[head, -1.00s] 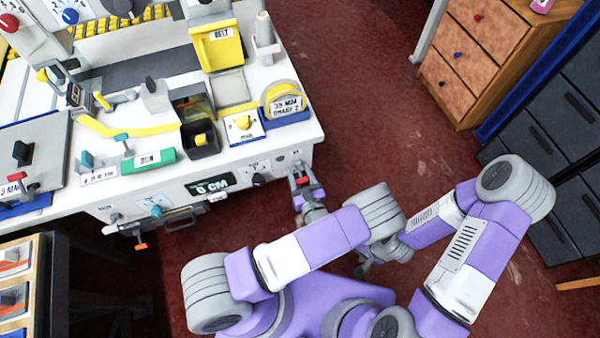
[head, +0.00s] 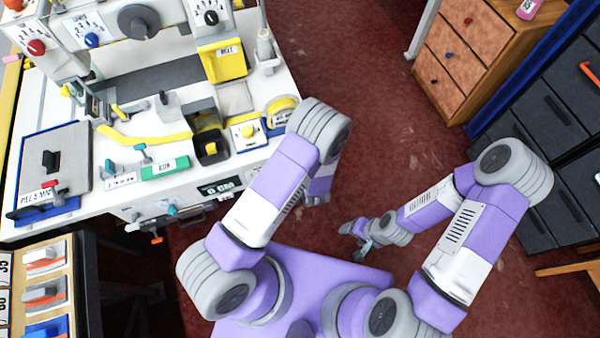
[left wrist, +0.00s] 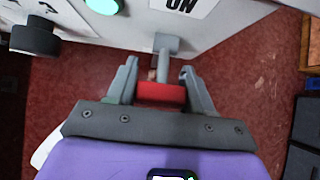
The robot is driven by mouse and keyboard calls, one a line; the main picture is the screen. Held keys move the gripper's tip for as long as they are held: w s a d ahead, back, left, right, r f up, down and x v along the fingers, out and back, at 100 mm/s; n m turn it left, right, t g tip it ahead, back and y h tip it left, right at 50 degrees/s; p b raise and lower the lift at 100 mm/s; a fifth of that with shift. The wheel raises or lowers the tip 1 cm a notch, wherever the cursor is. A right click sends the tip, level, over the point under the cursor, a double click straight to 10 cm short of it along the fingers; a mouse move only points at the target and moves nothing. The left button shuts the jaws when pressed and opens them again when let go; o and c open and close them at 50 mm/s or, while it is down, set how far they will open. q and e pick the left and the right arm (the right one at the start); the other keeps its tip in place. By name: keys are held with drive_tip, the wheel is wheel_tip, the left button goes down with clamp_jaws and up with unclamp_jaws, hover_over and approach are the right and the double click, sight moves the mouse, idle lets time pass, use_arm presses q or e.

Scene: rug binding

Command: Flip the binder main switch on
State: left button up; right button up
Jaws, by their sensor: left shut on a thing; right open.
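The main switch has a red handle (left wrist: 162,93) on a grey stem (left wrist: 166,58) at the edge of the white machine. My left gripper (left wrist: 158,72) is shut on it, one finger at each side of the red handle. A label reading "ON" (left wrist: 182,4) is above the stem in the left wrist view. In the head view, my left arm hides the switch and most of that gripper. My right gripper (head: 354,240) is open and empty, low over the red floor, away from the machine.
The white binder machine (head: 110,200) fills the left of the head view. In the left wrist view, a black knob (left wrist: 35,38) and a green round part (left wrist: 103,5) are near the switch. Wooden drawers (head: 470,55) and dark drawers (head: 545,130) stand right. Red floor between is clear.

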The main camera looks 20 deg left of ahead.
use_arm(q)
drive_tip(key=shift+r+g+h+p, duration=0.35)
drive_tip(key=shift+g+h, duration=0.15)
drive_tip(key=shift+g, duration=0.1)
drive_tip(key=o, duration=1)
drive_tip(key=shift+c, duration=0.2)
drive_tip(key=p+v, duration=0.1)
drive_tip(key=v, duration=0.6)
drive_tip(key=shift+r, duration=0.3)
